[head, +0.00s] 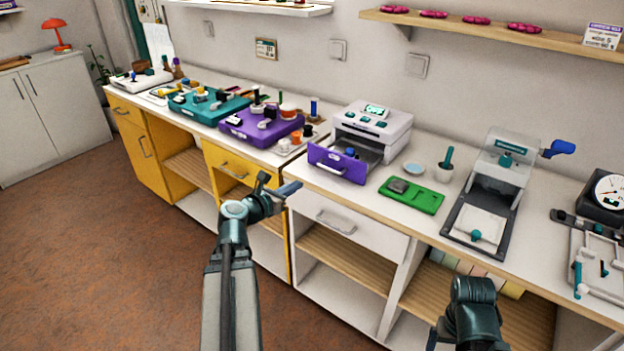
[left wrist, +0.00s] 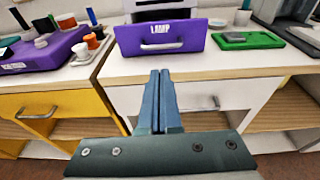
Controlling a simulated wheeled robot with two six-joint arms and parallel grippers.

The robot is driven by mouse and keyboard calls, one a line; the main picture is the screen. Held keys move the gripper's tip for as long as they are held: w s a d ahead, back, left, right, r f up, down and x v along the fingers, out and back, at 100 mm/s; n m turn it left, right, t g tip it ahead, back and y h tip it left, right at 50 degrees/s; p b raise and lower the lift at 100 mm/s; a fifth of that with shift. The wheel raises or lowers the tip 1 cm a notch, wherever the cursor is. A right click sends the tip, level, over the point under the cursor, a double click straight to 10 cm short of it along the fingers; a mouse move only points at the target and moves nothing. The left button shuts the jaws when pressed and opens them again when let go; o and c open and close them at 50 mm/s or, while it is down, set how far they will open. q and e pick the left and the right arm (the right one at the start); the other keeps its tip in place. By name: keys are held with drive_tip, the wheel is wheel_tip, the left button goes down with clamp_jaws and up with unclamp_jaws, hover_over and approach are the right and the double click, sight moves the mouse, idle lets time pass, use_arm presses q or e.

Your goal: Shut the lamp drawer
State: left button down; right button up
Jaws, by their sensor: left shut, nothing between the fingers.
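The lamp drawer (head: 326,160) has a purple front and sticks out from a white machine (head: 378,122) on the counter, so it stands open. Something dark sits inside it. In the left wrist view its front (left wrist: 190,38) shows the word LAMP and a pale handle (left wrist: 162,46). My left gripper (head: 291,189) is shut and empty. It is in front of the counter edge, a little below and left of the drawer front, apart from it. In the left wrist view its fingertips (left wrist: 160,76) point toward the drawer. My right gripper (head: 434,338) is low at the bottom right, mostly hidden.
A purple case (head: 262,132) with spools stands left of the machine. A green board (head: 411,195) lies to its right, near a small bowl (head: 414,169). A press (head: 490,190) stands further right. The white cabinet drawer (head: 348,221) below is shut.

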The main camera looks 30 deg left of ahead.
use_arm(q)
drive_tip(key=b, duration=0.3)
approach(345, 153)
drive_tip(key=s, duration=0.1)
drive_tip(key=s+f, duration=0.1)
drive_tip(key=s, duration=0.1)
drive_tip(key=s+f, duration=0.1)
drive_tip(key=shift+s+a, duration=0.15)
drive_tip(key=shift+a, duration=0.05)
drive_tip(key=r+x, duration=0.1)
drive_tip(key=x, duration=0.3)
drive_tip(key=r+x, duration=0.1)
drive_tip(key=x, duration=0.4)
drive_tip(key=r+x, duration=0.1)
drive_tip(key=x, duration=0.4)
drive_tip(key=shift+w+d+f, duration=0.1)
drive_tip(key=shift+w+d, duration=0.15)
drive_tip(key=shift+w, duration=0.5)
drive_tip(key=shift+r, duration=0.2)
